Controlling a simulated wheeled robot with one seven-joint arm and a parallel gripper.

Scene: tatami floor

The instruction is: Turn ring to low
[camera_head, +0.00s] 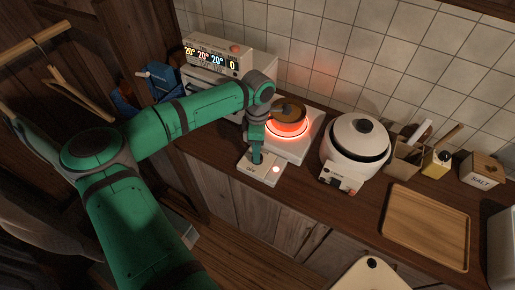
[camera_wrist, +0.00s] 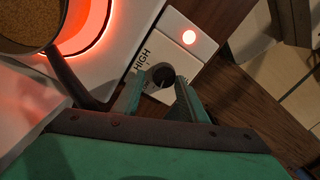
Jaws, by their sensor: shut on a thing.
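The cooking ring (camera_head: 288,129) glows bright orange-red on its white hob unit. It also glows at the upper left of the wrist view (camera_wrist: 92,28). My gripper (camera_head: 256,160) points down at the hob's front control panel (camera_head: 268,174). In the wrist view my gripper's fingers (camera_wrist: 162,88) are shut on the dark round knob (camera_wrist: 161,75), one finger on each side. The indicator light (camera_wrist: 189,37) is lit. The knob's exact setting cannot be read.
A pan (camera_head: 288,109) with brown contents sits on the ring, close to my wrist. A white rice cooker (camera_head: 356,150) stands to the right. A wooden tray (camera_head: 427,226) lies farther right. A display box (camera_head: 212,56) stands behind.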

